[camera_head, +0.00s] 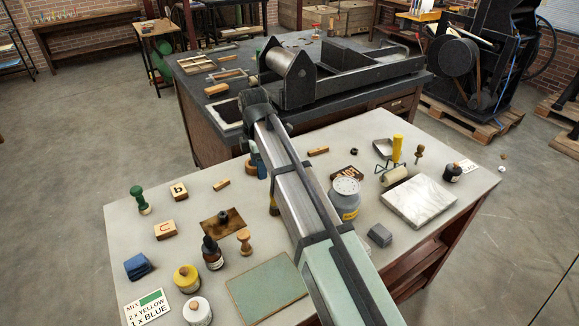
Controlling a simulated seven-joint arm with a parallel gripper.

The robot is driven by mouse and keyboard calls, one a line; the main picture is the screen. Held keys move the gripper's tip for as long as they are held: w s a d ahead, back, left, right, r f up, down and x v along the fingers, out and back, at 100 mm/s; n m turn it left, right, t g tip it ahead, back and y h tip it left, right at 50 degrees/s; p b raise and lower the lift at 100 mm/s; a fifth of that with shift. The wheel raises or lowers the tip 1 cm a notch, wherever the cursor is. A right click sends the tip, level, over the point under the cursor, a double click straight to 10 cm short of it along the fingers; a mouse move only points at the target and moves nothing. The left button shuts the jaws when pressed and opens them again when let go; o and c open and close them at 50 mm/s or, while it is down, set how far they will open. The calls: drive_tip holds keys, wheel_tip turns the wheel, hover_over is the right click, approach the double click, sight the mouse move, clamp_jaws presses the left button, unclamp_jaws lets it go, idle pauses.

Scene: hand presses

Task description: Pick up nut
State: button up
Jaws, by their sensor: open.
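A small dark ring-shaped piece (354,152), which looks like the nut, lies on the pale tabletop (330,138) to the right of my arm, near the far edge. It is too small to make out its sides. Its top shows, and nothing covers it. My arm rises from the bottom of the picture across the middle of the table. I cannot make out my gripper's fingers; the arm hides the area behind it.
A wooden block (318,151) lies left of the nut, and a metal tray (384,148) right of it. A yellow-handled roller (396,160), a grey canister (345,198) and a white slab (419,202) stand nearer. A dark press (340,75) stands beyond the table.

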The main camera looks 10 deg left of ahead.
drive_tip(key=w+d+r+m, duration=0.1)
drive_tip(key=w+d+m, duration=0.2)
drive_tip(key=w, duration=0.6)
drive_tip(key=w+d+m, duration=0.2)
drive_tip(key=w+d, duration=0.1)
drive_tip(key=w, duration=0.6)
drive_tip(key=f+m, duration=0.1)
drive_tip(key=f, duration=0.3)
drive_tip(key=f+m, duration=0.1)
drive_tip(key=f, duration=0.4)
drive_tip(key=f+m, duration=0.2)
drive_tip(key=f, duration=0.2)
drive_tip(key=shift+w+a+f, duration=0.1)
drive_tip(key=shift+w+f, duration=0.05)
drive_tip(key=shift+w, duration=0.25)
drive_tip(key=shift+c, duration=0.4)
clamp_jaws()
